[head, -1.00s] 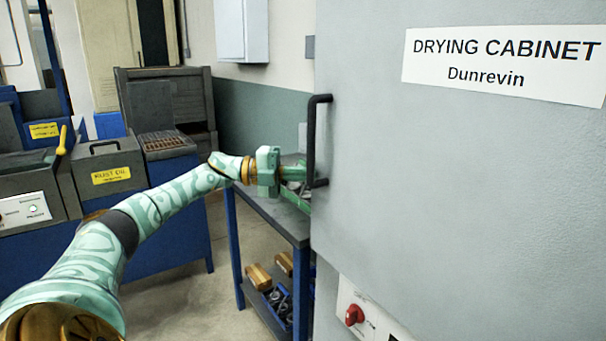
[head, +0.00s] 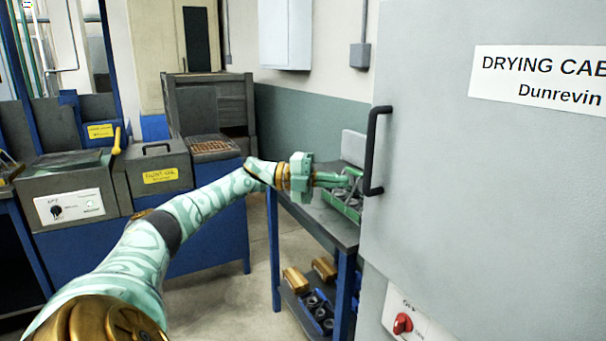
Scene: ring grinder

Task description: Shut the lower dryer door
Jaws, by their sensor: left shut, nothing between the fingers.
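The drying cabinet's grey door (head: 440,190) fills the right of the head view, with a white "DRYING CABINET" label. A black bar handle (head: 372,150) stands on its left edge. My left gripper (head: 345,180) is shut and empty, reaching to just left of the handle's lower part. Whether its fingertips touch the handle or the door edge cannot be told. Only this one door face shows, and it looks flat with the cabinet front; any gap is hidden. My right gripper is not in view.
A dark workbench (head: 310,215) with blue legs stands behind my gripper, with a green tray on top and boxes on its lower shelf. A red knob (head: 402,323) sits below the door. Machines with yellow labels (head: 160,175) stand at left. Open floor lies between.

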